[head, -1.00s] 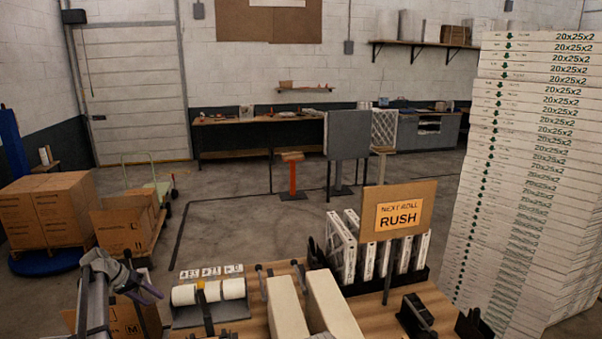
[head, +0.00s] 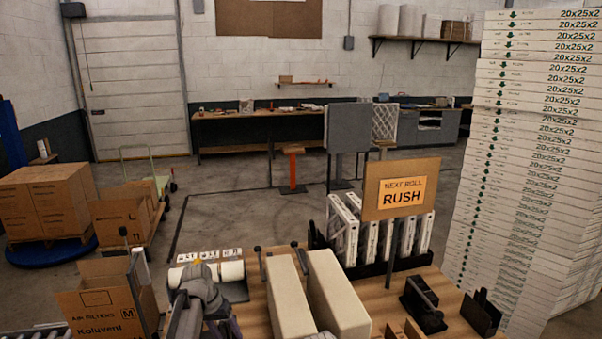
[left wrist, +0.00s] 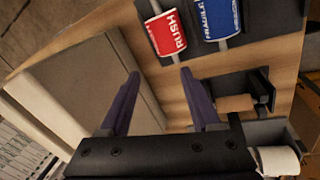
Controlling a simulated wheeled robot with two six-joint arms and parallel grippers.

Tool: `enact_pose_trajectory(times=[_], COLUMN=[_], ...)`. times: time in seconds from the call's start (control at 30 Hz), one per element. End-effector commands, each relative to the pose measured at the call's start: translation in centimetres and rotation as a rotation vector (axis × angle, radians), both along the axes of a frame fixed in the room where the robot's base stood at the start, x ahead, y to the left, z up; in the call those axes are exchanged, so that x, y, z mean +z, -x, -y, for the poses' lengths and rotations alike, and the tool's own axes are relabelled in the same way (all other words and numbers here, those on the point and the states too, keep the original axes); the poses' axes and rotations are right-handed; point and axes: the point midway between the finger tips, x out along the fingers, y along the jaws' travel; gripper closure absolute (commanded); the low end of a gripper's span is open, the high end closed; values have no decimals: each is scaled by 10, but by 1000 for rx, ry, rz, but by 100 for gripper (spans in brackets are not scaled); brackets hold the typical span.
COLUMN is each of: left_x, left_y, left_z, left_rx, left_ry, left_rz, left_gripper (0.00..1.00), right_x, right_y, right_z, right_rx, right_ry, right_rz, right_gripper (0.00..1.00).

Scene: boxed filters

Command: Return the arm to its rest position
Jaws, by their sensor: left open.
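My left arm (head: 195,295) reaches in at the lower left of the head view, over the near left part of the wooden bench. Its purple fingers are only partly visible there. In the left wrist view the left gripper (left wrist: 160,75) is open, with its two purple fingers apart and nothing between them. Bench wood and a long pale block (left wrist: 85,80) lie below and beside it. A red RUSH label roll (left wrist: 167,32) and a blue FRAGILE label roll (left wrist: 218,18) are just beyond the fingertips. My right gripper is in neither current view.
Two long pale blocks (head: 334,297) lie on the bench. A rack of white filters (head: 392,238) stands behind a RUSH sign (head: 401,189). An open Koluvent carton (head: 105,305) is at lower left. A tall filter stack (head: 535,165) stands at right.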

Motion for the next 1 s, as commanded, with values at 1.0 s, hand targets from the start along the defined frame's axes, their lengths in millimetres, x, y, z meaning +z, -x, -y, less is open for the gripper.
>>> enact_pose_trajectory(times=[1.0], left_x=[-119], left_y=[221], left_z=[150], left_rx=[-266], left_ry=[-350], left_rz=[-54], left_gripper=[36], right_x=[-114], right_y=[-1], right_z=[0], right_rx=[14], right_ry=[2], right_rz=[1], right_gripper=[50])
